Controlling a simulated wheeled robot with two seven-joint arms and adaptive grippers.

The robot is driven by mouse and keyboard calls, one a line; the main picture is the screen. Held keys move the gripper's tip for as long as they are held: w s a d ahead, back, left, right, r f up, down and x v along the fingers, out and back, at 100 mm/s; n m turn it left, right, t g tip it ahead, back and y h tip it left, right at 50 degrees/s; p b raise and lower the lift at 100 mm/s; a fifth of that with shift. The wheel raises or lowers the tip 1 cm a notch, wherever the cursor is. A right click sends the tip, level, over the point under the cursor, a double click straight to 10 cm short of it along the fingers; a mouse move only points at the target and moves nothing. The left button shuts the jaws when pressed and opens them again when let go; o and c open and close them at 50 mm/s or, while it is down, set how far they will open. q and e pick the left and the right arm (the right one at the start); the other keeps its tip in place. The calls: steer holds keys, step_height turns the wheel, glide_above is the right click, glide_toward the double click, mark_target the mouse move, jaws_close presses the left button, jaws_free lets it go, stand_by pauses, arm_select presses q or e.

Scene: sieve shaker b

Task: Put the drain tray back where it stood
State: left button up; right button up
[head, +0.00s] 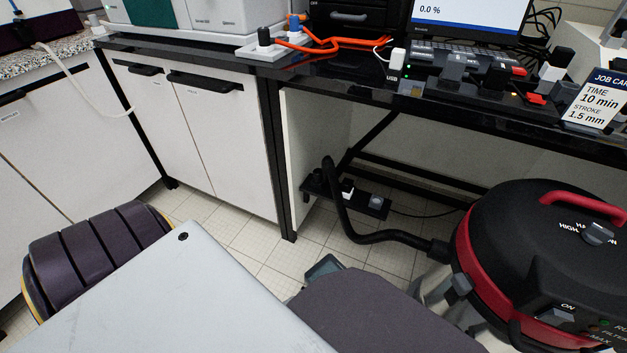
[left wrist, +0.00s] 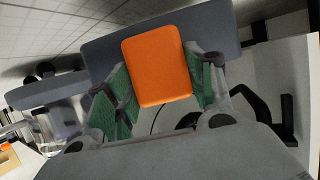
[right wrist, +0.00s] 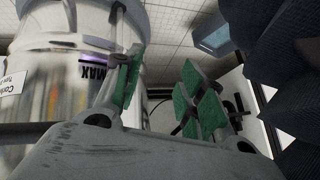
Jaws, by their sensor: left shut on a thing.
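In the left wrist view my left gripper (left wrist: 162,85) is shut on an orange block-like piece (left wrist: 160,65), with a green pad on each side of it. Behind this piece is a flat blue-grey slab (left wrist: 105,48), which looks like the drain tray with the orange piece as its grip. In the right wrist view my right gripper (right wrist: 160,92) is open, with nothing visible between its green pads. A blue-grey box shape (right wrist: 212,38) shows beyond it; I cannot tell whether it is the same tray. Neither gripper shows in the head view.
A red and black vacuum (head: 540,260) stands at the right, its hose (head: 375,238) running under the black bench (head: 330,85). Its clear drum (right wrist: 75,90) is close beside my right gripper. A power strip (head: 350,200) hangs low under the bench. White cabinets (head: 210,135) stand at the left.

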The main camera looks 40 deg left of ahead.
mark_target(314, 301)
arm_select(q)
steer(key=shift+f+b, duration=0.7)
steer(key=shift+f, duration=0.45)
arm_select(e)
steer(key=shift+w+a+f, duration=0.1)
steer(key=shift+a+f, duration=0.05)
steer(key=shift+f, duration=0.6)
arm_select(q)
steer(key=shift+f, duration=0.1)
arm_select(e)
steer(key=shift+f, duration=0.1)
arm_select(q)
steer(key=shift+w+f+b, duration=0.1)
steer(key=shift+f+b, duration=0.65)
steer(key=shift+f, duration=0.05)
steer(key=shift+f+b, duration=0.8)
steer(key=shift+f, duration=0.15)
arm_select(e)
steer(key=f, duration=0.2)
steer(key=shift+w+a+f+t+y, duration=0.1)
steer(key=shift+a+f+t+y, duration=0.2)
steer(key=shift+f, duration=0.1)
steer(key=shift+w+r, duration=0.1)
steer(key=shift+r, duration=0.15)
arm_select(q)
steer(key=o, duration=1)
steer(key=shift+f, duration=0.15)
steer(key=o, duration=0.5)
